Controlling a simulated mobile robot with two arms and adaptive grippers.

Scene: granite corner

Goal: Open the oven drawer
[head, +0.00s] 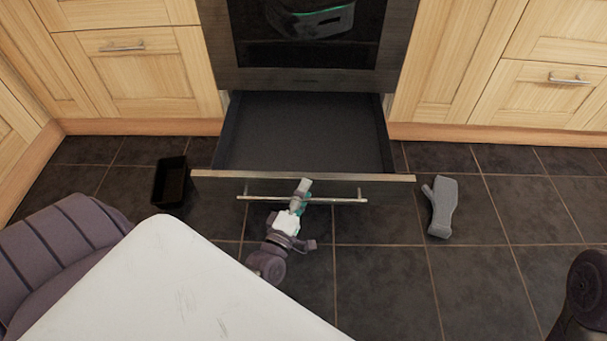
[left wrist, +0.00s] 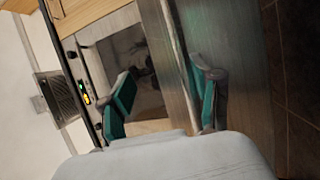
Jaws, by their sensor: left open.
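The oven drawer (head: 300,130) is pulled out below the oven (head: 310,40) in the head view, and its inside looks empty. Its front carries a long metal bar handle (head: 340,200). My left gripper (head: 302,190) is at the middle of this handle. In the left wrist view the two teal-padded fingers of the left gripper (left wrist: 162,95) stand apart, with the handle bar (left wrist: 178,40) running between them. Whether a finger touches the bar, I cannot tell. My right gripper is not in view.
A black open box (head: 170,183) lies on the dark tiled floor left of the drawer. A grey object (head: 441,206) lies on the floor to the right. Wooden cabinets (head: 150,75) flank the oven. Tiles at the lower right are mostly clear.

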